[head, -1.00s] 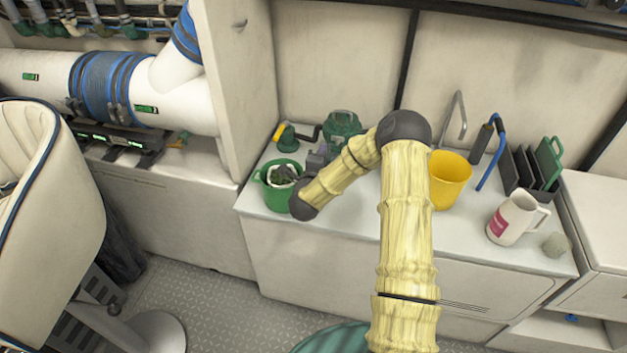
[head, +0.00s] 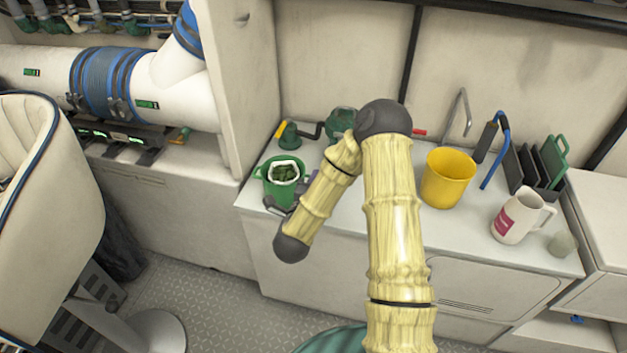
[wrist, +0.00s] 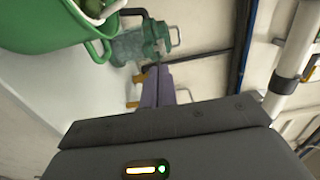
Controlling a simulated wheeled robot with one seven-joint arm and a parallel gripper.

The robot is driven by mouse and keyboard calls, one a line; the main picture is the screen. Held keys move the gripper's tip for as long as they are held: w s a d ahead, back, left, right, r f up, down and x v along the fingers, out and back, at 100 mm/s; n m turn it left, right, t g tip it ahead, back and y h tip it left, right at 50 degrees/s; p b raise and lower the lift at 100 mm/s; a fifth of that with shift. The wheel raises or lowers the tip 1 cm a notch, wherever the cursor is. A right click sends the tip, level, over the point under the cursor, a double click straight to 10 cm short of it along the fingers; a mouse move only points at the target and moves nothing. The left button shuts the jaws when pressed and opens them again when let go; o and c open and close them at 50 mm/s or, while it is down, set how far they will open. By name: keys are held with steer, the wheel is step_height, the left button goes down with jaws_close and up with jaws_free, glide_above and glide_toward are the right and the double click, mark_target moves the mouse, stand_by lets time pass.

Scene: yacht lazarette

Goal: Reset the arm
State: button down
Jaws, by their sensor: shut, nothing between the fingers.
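My gripper (wrist: 158,74) shows in the wrist view as two slim purple-grey fingers pressed together with nothing between them. In the head view my bent arm hides most of the gripper, and only a bit of purple shows beside the arm. The gripper is over the counter, close to the right side of a green bucket (head: 267,190). The bucket has a white lining and dark green contents, and it shows at the upper left of the wrist view (wrist: 40,30). A green clear-bodied device (wrist: 130,45) appears beyond the fingers.
The white counter (head: 450,232) also holds a yellow bucket (head: 447,180), a white mug (head: 518,217), a grey-green lump (head: 562,243), a dark rack (head: 530,170) and a tap (head: 458,115). A pale seat (head: 50,220) stands at left. Floor (head: 225,310) shows before the counter.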

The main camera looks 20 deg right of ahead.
steer(key=shift+a, duration=0.15)
steer(key=s+a+n+g+y, duration=0.1)
steer(key=a+n+g+y, duration=0.15)
steer(key=n+y, duration=0.35)
steer(key=s+a+n+g+y, duration=0.1)
steer(key=a+n+g+y, duration=0.2)
steer(key=n, duration=0.6)
steer(key=s+d+r+n+g, duration=0.15)
steer(key=s+n+g, duration=0.3)
steer(key=s, duration=0.55)
steer(key=s+d+r+n+g, duration=0.1)
steer(key=s+r+n+g, duration=0.3)
steer(key=s, duration=0.6)
step_height(320, 180, up, 13)
steer(key=t+p, duration=0.1)
steer(key=p, duration=1.4)
steer(key=shift+w+a+n, duration=0.15)
steer(key=shift+w+n, duration=0.2)
steer(key=shift+w, duration=0.05)
steer(key=shift+r, duration=0.1)
